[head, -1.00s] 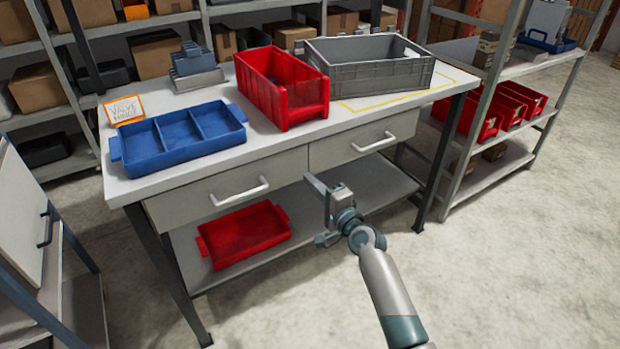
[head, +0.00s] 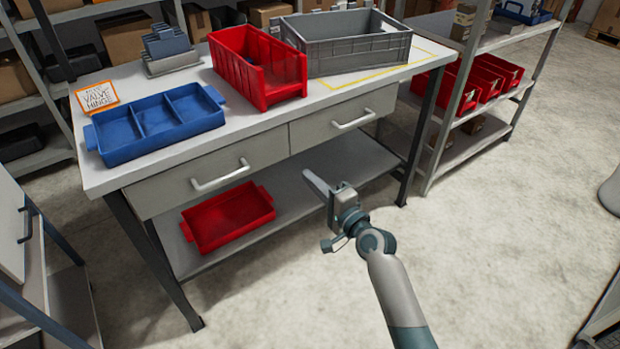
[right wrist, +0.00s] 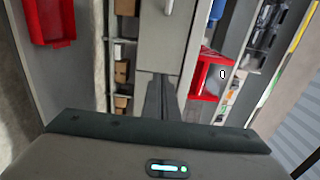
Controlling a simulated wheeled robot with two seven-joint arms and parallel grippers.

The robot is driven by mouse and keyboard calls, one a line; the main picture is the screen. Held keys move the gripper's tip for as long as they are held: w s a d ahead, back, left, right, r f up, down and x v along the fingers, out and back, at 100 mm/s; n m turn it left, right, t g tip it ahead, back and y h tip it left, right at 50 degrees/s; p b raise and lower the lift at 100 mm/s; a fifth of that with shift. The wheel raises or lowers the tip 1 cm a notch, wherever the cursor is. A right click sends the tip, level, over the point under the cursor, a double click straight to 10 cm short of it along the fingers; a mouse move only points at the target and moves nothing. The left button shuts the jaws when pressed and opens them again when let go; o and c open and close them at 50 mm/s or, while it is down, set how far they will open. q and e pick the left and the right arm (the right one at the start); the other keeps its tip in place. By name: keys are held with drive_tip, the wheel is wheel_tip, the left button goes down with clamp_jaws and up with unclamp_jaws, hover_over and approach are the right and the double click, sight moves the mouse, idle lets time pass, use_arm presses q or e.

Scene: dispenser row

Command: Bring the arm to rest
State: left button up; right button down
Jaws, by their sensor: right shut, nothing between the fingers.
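My right gripper (head: 318,184) is in front of the workbench (head: 92,181), below the tabletop and near the right drawer (head: 345,122). Its fingers are shut and hold nothing. In the right wrist view the closed fingers (right wrist: 160,98) point at the bench from close by. My left gripper is not in view.
On the bench stand a blue divided tray (head: 157,122), a red bin (head: 257,68), a grey crate (head: 345,42) and a sign (head: 95,98). A red tray (head: 228,217) lies on the lower shelf. A rack (head: 465,60) stands at right. Floor (head: 500,260) in front is clear.

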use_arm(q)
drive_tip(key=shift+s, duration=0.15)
